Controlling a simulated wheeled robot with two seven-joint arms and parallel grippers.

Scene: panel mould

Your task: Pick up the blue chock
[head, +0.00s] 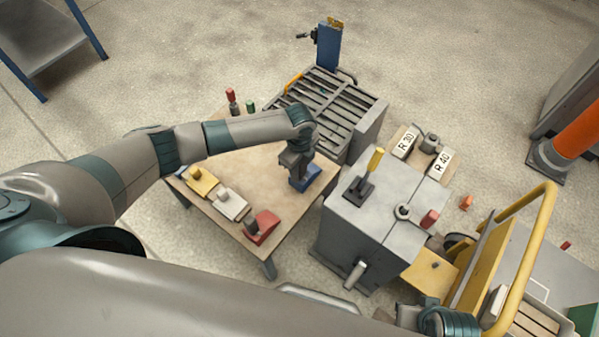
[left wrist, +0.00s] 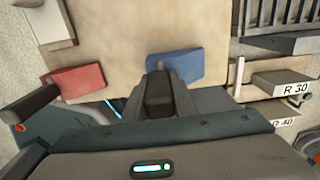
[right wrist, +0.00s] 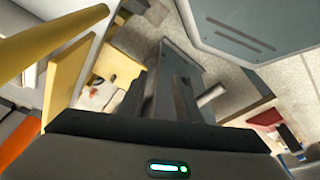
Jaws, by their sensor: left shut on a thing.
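The blue chock (head: 305,180) is at the right corner of the low wooden table, beside the grey mould block. It also shows in the left wrist view (left wrist: 176,66), just beyond the fingers. My left gripper (head: 294,162) is above it, pointing down, shut on its dark handle (left wrist: 158,92). The fingers hide part of the handle. I cannot tell whether the chock touches the table. My right gripper (right wrist: 174,95) looks open and empty near the yellow-railed cart, with the grey block beyond its fingers.
Red (head: 262,227), white (head: 231,205) and yellow (head: 201,181) chocks line the front edge of the wooden table (head: 240,172). A slatted grey rack (head: 345,100) stands behind. The grey block (head: 362,225) carries a yellow-handled lever (head: 372,165). A yellow rail (head: 530,245) stands right.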

